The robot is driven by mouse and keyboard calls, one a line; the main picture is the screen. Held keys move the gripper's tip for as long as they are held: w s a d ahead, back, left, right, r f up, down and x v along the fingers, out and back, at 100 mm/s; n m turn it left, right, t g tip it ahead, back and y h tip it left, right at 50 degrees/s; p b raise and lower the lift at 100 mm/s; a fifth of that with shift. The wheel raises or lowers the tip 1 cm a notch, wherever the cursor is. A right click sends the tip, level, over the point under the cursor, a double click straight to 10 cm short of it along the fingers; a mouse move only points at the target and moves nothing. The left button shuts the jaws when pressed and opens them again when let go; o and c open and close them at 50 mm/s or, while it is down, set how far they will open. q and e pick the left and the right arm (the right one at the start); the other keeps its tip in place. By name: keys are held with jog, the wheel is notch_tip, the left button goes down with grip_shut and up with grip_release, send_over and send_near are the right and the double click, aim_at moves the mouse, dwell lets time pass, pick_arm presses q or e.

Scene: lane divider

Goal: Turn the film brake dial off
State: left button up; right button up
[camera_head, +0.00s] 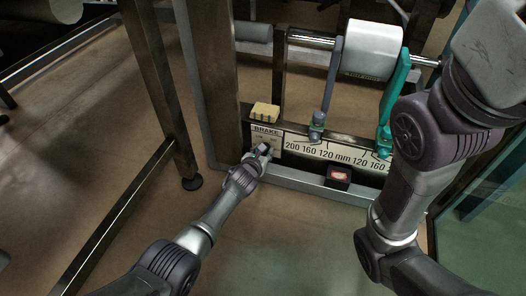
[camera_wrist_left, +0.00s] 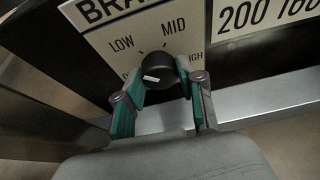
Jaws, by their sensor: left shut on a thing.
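The brake dial (camera_wrist_left: 162,70) is a round black knob with a white mark on its lower left part, facing the left side of the scale. Around it the pale BRAKE panel (camera_wrist_left: 112,32) shows LOW, MID and HIGH; a label at the left is mostly hidden by a finger. My left gripper (camera_wrist_left: 163,88) is shut on the dial, one teal-padded finger on each side. In the head view my left gripper (camera_head: 262,151) is at the BRAKE panel (camera_head: 266,133), and hides the dial there. My right arm crosses the right side; its gripper is out of view.
A yellow block (camera_head: 264,112) sits on the ledge above the panel. A scale strip (camera_head: 335,150) with numbers runs right of it. A white roll (camera_head: 371,50) sits on a bar between grey and teal arms. A small dark box with a red top (camera_head: 338,177) is below the strip.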

pick_arm(q)
jog(key=shift+a+n+h+p, duration=0.15)
jog(key=shift+n+h+p, duration=0.25)
jog(key=shift+n+p, duration=0.3)
jog(key=shift+f+n+h, duration=0.1)
jog(key=shift+n+h, duration=0.4)
jog(key=shift+n, duration=0.1)
jog(key=n, duration=0.1)
jog(key=n+h+b, duration=0.1)
jog(key=shift+f+n+g+h, duration=0.2)
jog(key=shift+n+g+h, duration=0.1)
jog(key=shift+a+n+h+b, duration=0.1)
jog(key=shift+n+h+b, duration=0.7)
jog(key=shift+n+b, duration=0.5)
jog(key=shift+r, duration=0.1)
jog(key=o, duration=1.1)
jog(key=shift+o, duration=0.2)
